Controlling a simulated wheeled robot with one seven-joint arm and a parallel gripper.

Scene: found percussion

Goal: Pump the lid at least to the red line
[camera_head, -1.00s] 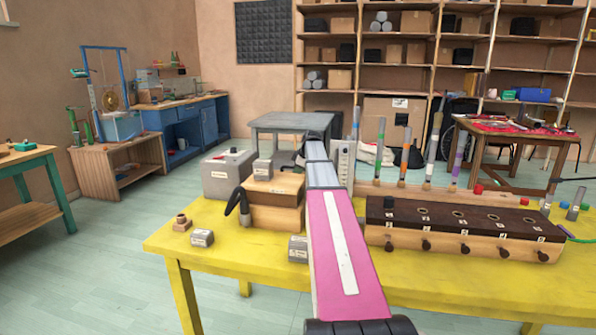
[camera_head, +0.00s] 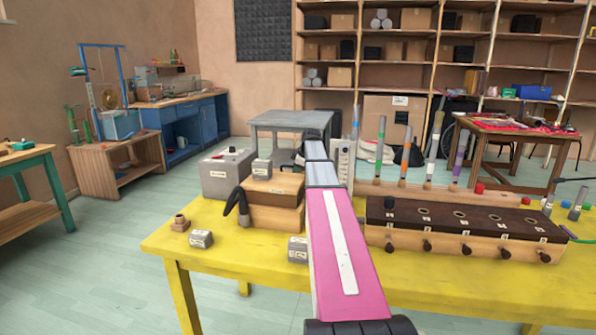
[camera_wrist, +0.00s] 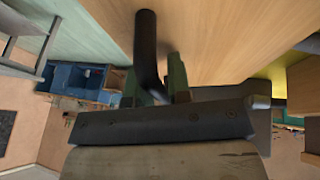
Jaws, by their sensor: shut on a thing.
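The pale wooden box (camera_head: 272,218) stands on the yellow table, with a wooden lid (camera_head: 285,184) on top. A small grey labelled block (camera_head: 262,169) shows at the lid's back. In the wrist view a black bent handle (camera_wrist: 146,45) runs along a wooden surface (camera_wrist: 220,35). My gripper (camera_wrist: 155,88) has green fingers on both sides of this handle and is shut on it. In the head view my pink and grey arm reaches past the box's right side, and my gripper is hidden. I cannot make out a red line.
A black hose (camera_head: 240,203) curves at the box's left. The yellow table's (camera_head: 225,270) front left is mostly clear.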

